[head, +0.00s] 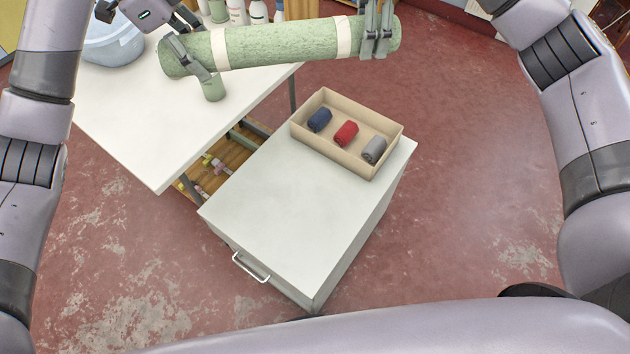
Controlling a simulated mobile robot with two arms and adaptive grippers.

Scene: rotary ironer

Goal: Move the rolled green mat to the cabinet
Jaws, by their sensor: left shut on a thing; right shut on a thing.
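The rolled green mat (285,42) with two pale bands is held up at the top of the head view, over the white table's edge and beyond the cabinet. My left gripper (193,62) is shut on its left part. My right gripper (376,38) is shut on its right part. The white cabinet (275,220) stands in the middle, with a handle on its front. Its top is bare except for a tan tray at the far right end.
The tan tray (327,150) holds a blue roll (319,120), a red roll (346,133) and a grey roll (374,150). Red floor is open at right.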

